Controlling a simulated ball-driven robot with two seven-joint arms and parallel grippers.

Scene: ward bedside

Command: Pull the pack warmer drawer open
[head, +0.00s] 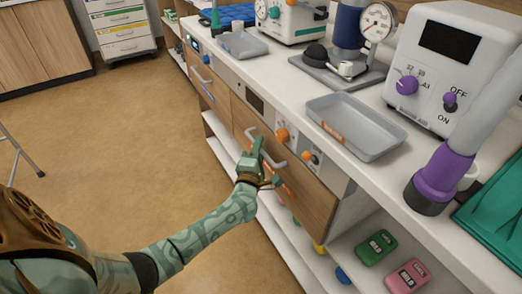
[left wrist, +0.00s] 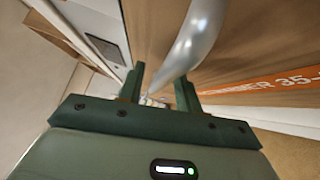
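The pack warmer drawer (head: 307,196) has a wooden front with a pale curved bar handle (head: 274,158), below the counter. Its front looks flush with the cabinet. My left gripper (head: 262,160) is at the handle. In the left wrist view, the fingers of my left gripper (left wrist: 160,90) stand apart, and the silver handle (left wrist: 190,40) runs down to the gap between them. Whether they touch it is unclear. My right gripper is not in view.
The counter above holds a grey tray (head: 355,125), a white machine with purple knobs (head: 450,65) and a pressure gauge (head: 378,22). Orange knobs (head: 283,134) sit on the panel above the drawer. Green (head: 376,247) and pink packs (head: 408,276) lie on a lower shelf. The floor at left is mostly clear.

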